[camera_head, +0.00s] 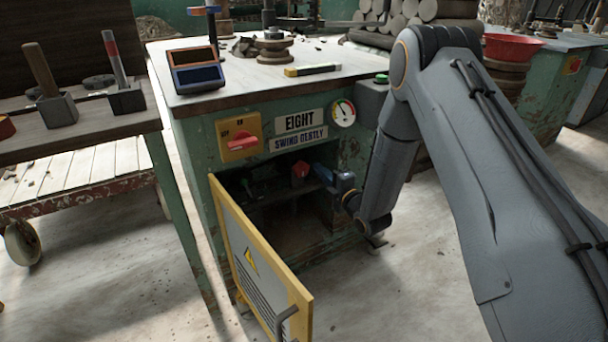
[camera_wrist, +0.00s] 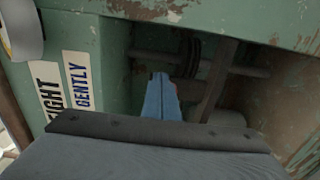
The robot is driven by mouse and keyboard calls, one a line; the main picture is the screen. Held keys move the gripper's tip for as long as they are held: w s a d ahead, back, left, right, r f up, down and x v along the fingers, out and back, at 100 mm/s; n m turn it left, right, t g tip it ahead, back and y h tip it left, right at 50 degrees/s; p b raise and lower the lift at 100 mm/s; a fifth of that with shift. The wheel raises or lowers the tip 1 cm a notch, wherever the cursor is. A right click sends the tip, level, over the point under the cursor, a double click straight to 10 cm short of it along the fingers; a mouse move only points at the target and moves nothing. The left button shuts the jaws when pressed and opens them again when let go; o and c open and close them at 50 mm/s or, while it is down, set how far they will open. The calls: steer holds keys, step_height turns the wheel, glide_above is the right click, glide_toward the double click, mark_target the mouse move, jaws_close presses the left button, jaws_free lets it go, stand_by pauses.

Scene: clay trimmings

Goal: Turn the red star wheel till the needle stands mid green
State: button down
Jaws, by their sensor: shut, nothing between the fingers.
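A red part (camera_head: 300,169), likely the star wheel, shows inside the dark open cabinet, under the "SWING GENTLY" plate. My gripper (camera_head: 318,170) reaches into the opening just right of it; I cannot tell whether they touch. A round white gauge (camera_head: 343,112) sits on the cabinet front, right of the "EIGHT" plate. Its dark needle points to the upper left, but the coloured zones are too small to read exactly. Its rim shows in the wrist view (camera_wrist: 22,32).
The yellow-edged cabinet door (camera_head: 255,265) hangs open toward the front left. A yellow plate with a red switch (camera_head: 238,137) is left of the labels. Inside the cabinet, bars and pipes (camera_wrist: 205,65) lie around my fingers. The opening's upper edge is close above.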

steer(key=shift+x, duration=0.95)
steer(key=shift+s+a, duration=0.1)
steer(key=shift+f, duration=1)
stand_by(0.4)
steer(key=shift+d, duration=0.3)
steer(key=shift+p+v, duration=1.7)
steer(key=shift+v, duration=1.1)
